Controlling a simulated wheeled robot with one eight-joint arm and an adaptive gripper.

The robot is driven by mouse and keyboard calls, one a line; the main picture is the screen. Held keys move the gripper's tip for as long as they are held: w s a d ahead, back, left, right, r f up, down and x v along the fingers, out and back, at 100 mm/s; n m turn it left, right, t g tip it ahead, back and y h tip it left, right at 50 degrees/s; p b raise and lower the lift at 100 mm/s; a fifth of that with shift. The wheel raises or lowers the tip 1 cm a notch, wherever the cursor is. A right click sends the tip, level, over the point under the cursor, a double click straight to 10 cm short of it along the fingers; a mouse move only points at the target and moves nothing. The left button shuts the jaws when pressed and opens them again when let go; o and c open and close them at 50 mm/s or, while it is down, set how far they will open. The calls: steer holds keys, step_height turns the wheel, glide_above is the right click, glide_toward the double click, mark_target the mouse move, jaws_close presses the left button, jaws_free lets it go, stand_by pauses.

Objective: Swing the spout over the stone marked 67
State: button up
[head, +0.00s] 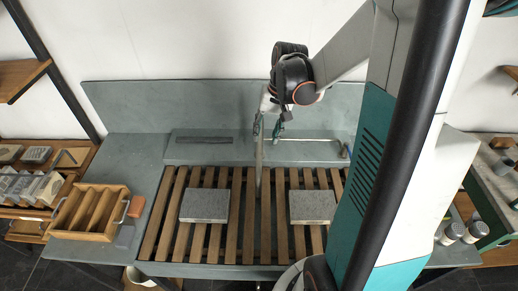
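Two grey stones lie flat on the slatted trough, a left stone (204,206) and a right stone (312,207). I cannot read a number on either. A narrow grey bar, which looks like the spout (259,172), runs from the back ledge toward the front and ends over the slats between the two stones. My gripper (268,130) is at the bar's back end, pointing down, with its fingers apart. The bar passes close to the left finger; I cannot tell whether they touch. My arm hides part of the bar's back end.
The slats (235,215) sit in a grey-green bench with a tall backsplash (180,105). A wooden rack (92,212) and an orange-brown block (136,206) stand at the left. Shelves with small stones (38,155) are farther left. Jars (452,233) stand at the right. My arm's column blocks the right side.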

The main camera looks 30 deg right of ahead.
mark_target(260, 154)
steer(key=f, duration=0.3)
steer(key=a+f, duration=0.1)
steer(key=f, duration=0.2)
steer(key=w+f, duration=0.1)
steer(key=f, duration=0.2)
steer(key=shift+a+f, duration=0.25)
jaws_close()
